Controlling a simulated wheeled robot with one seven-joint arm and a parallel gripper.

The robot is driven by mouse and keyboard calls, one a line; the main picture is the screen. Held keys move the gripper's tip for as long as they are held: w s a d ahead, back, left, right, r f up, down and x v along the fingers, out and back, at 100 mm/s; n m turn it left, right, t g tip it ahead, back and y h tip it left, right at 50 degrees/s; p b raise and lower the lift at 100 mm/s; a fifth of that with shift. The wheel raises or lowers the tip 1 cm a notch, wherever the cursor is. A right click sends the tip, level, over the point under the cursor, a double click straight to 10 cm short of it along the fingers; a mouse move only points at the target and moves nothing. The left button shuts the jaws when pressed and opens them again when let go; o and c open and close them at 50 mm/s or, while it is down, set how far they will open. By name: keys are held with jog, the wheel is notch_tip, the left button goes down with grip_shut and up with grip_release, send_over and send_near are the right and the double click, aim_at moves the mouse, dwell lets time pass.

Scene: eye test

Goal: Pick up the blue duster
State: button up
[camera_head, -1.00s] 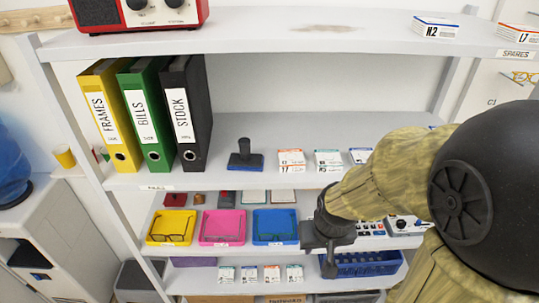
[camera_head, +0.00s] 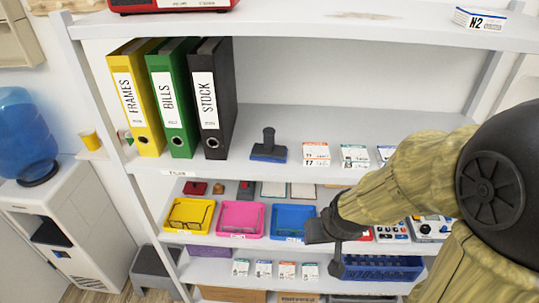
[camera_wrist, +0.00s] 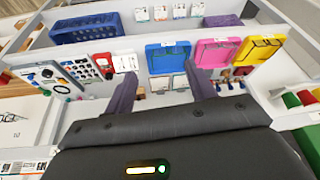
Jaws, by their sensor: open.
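A small block with a blue base and an upright dark handle (camera_head: 268,147) stands on the middle shelf, right of the binders. It is the thing that best fits the blue duster, though I cannot be sure of it. I cannot make it out in the wrist view. My gripper (camera_head: 322,240) is lower, in front of the shelf below, at the right edge of the blue tray (camera_head: 293,235). It is apart from the blue-based block. In the wrist view my gripper (camera_wrist: 160,72) has its two fingers apart with nothing between them.
Yellow, green and black binders (camera_head: 209,100) stand left of the block; small white boxes (camera_head: 316,154) lie to its right. Yellow (camera_head: 190,228) and pink (camera_head: 240,233) trays and a blue crate (camera_head: 381,272) are lower. The top shelf (camera_head: 300,24) overhangs. Bare shelf lies behind the block.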

jog(key=w+a+n+t+y+b, duration=0.2)
jog(key=w+a+t+y+b, duration=0.3)
jog(key=w+a+b, duration=0.4)
notch_tip(320, 180, up, 12)
jog(key=s+t+h+b, duration=0.1)
jog(key=t+b, duration=0.3)
jog(key=t, duration=0.4)
jog(key=shift+s+m, duration=0.3)
jog(key=shift+s, duration=0.45)
jog(key=shift+r, duration=0.1)
